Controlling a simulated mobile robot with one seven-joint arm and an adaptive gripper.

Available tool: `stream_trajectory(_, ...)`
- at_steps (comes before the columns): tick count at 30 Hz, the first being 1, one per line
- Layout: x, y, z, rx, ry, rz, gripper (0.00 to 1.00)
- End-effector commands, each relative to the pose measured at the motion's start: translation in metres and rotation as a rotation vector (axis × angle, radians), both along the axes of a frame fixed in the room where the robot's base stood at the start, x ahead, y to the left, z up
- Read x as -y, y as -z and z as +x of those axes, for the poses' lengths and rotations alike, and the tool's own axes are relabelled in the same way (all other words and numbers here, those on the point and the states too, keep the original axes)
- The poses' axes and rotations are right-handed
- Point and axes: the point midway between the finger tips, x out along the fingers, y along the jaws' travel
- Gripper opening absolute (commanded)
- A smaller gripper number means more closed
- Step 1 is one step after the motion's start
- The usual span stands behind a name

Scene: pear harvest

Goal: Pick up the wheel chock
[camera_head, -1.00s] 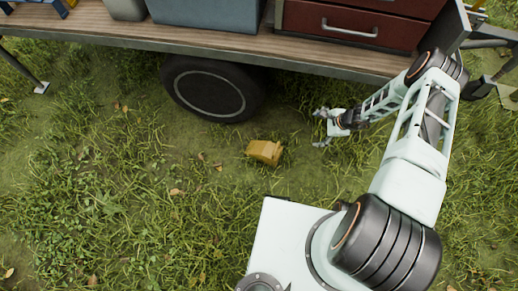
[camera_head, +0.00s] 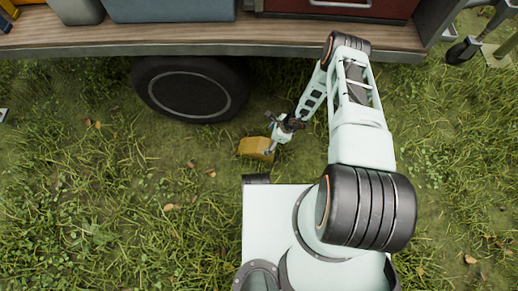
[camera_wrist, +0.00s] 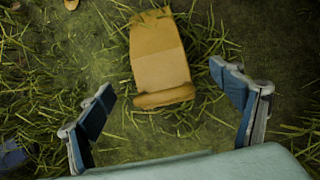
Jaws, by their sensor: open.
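The wheel chock (camera_head: 256,148) is a yellow-orange wedge lying on the grass in front of the trailer wheel. In the wrist view the chock (camera_wrist: 160,62) lies ahead of the fingers, in the upper middle, between their lines. My gripper (camera_head: 270,134) is at the chock's right side in the head view and partly overlaps it there. In the wrist view my gripper (camera_wrist: 168,98) is open, with its blue-padded fingers spread wide and nothing between them. I cannot tell the exact height of the fingers above the grass.
The trailer's black wheel (camera_head: 190,90) stands just behind and left of the chock. The wooden trailer deck (camera_head: 270,34) overhangs at the back, carrying a blue-grey box (camera_head: 170,10) and a dark red drawer unit (camera_head: 340,8). Grass to the left and front is clear.

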Motion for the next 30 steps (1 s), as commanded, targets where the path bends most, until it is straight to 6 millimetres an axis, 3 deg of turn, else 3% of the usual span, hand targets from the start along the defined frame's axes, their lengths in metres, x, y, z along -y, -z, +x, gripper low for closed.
stream_trajectory(3, -0.007, 0.023, 0.002, 0.001, -0.002, 0.001, 0.85)
stream_trajectory(11, -0.015, 0.037, 0.004, 0.002, -0.002, 0.0, 0.85)
stream_trajectory(21, -0.033, 0.075, 0.006, 0.002, -0.002, 0.0, 0.85)
stream_trajectory(30, -0.036, 0.076, 0.007, 0.002, -0.002, 0.0, 0.85)
